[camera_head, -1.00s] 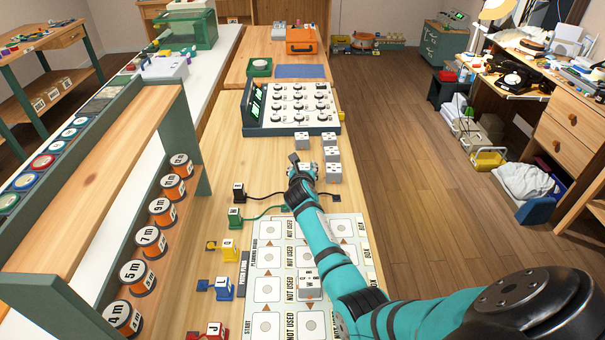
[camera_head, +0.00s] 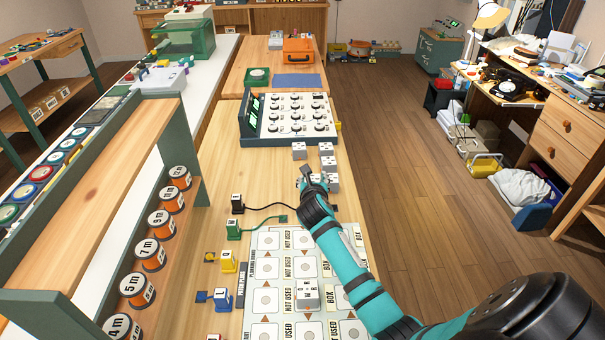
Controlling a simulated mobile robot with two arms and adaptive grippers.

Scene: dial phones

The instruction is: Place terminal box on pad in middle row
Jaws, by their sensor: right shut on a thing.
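My right gripper (camera_head: 308,181) reaches in from the lower right and is shut on a small white-grey terminal box (camera_head: 318,179), mostly hidden by the gripper. It is close beside a short column of similar boxes (camera_head: 327,150), and I cannot tell if it touches the table. Another terminal box (camera_head: 308,294) stands on the printed planning board (camera_head: 265,269), on a pad in its middle part. My right arm covers the board's right side. My left gripper is not in view.
A single box (camera_head: 299,151) stands left of the column. A console with black knobs (camera_head: 290,117) is behind. Black and green cabled blocks (camera_head: 233,230) lie left of the gripper. A wooden rack with orange spools (camera_head: 162,222) borders the left side.

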